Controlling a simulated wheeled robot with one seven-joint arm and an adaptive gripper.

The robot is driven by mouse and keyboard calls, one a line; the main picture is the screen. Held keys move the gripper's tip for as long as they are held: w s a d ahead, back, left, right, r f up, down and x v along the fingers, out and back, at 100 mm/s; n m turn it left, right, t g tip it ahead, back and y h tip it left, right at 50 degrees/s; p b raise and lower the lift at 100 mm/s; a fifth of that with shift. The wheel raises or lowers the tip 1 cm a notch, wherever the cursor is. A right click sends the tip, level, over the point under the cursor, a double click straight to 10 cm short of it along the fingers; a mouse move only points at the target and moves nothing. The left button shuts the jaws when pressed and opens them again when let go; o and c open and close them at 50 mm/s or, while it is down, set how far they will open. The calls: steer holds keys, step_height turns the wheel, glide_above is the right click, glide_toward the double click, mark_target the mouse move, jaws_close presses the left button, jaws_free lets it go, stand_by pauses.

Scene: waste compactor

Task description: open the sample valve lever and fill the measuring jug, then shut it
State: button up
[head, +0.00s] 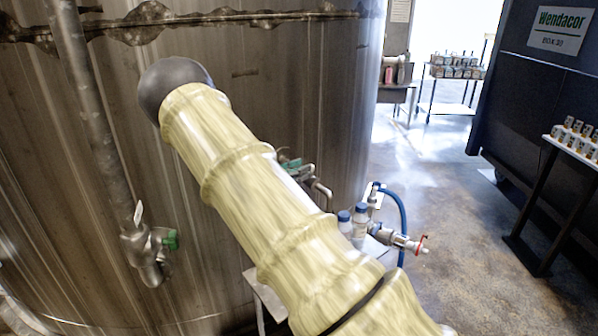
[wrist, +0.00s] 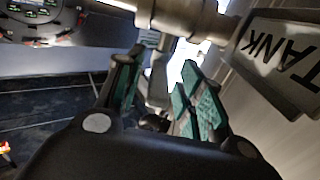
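In the wrist view my gripper (wrist: 160,95) is open, its two teal-padded fingers apart. A grey lever-like piece (wrist: 157,78) hangs from a metal pipe fitting (wrist: 185,18) and shows between the fingers. I cannot tell whether either finger touches it, or whether it is the sample valve lever. A plate reading "TANK" (wrist: 285,55) appears upside down at the right. In the head view my gripper is out of sight, and my yellow-sleeved arm crosses the middle. A green-handled valve (head: 290,164) shows just behind the arm. I cannot make out the measuring jug in either view.
A large steel tank (head: 290,60) fills the left. Another green-handled valve (head: 150,243) is on its pipe. Open floor (head: 440,200) lies beyond, before a dark compactor (head: 535,80).

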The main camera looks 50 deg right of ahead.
steer(key=w+a, duration=0.2)
steer(key=a, duration=0.9)
steer(key=shift+w+a, duration=0.15)
steer(key=shift+a, duration=0.25)
